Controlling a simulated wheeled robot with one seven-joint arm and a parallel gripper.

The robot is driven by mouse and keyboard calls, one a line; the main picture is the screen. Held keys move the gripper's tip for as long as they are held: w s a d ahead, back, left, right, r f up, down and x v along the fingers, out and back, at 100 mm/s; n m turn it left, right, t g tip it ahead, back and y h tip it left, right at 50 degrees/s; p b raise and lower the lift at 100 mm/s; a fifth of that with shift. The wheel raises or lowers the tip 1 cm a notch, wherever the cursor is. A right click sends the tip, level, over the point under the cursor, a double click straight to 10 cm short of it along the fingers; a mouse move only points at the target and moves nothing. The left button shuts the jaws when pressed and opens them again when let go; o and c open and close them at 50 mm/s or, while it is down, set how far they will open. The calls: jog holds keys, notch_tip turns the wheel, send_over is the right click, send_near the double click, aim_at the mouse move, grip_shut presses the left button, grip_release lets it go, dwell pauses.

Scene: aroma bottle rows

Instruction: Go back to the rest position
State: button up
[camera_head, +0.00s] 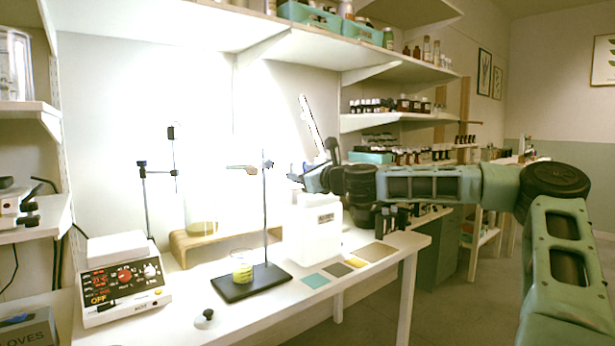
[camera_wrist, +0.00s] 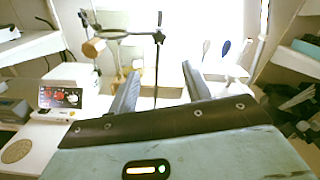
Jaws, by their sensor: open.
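My gripper (camera_head: 300,178) is in the head view at the end of my green arm, which reaches in from the right. It is raised above the white bench, over or near the white box-shaped container (camera_head: 313,228). In the wrist view the two dark fingers of my gripper (camera_wrist: 160,88) stand apart with nothing between them. A stand with a ring clamp (camera_wrist: 128,36) shows beyond the fingers. I cannot tell how far the fingertips are from the stand.
A hotplate (camera_head: 122,278) stands on the bench at left. A beaker with yellow liquid (camera_head: 242,267) sits on the black stand base (camera_head: 252,284). Colored squares (camera_head: 315,281) lie near the bench's front edge. Shelves with bottles (camera_head: 400,105) hang above; floor at right is free.

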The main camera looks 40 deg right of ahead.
jog(key=shift+s, duration=1)
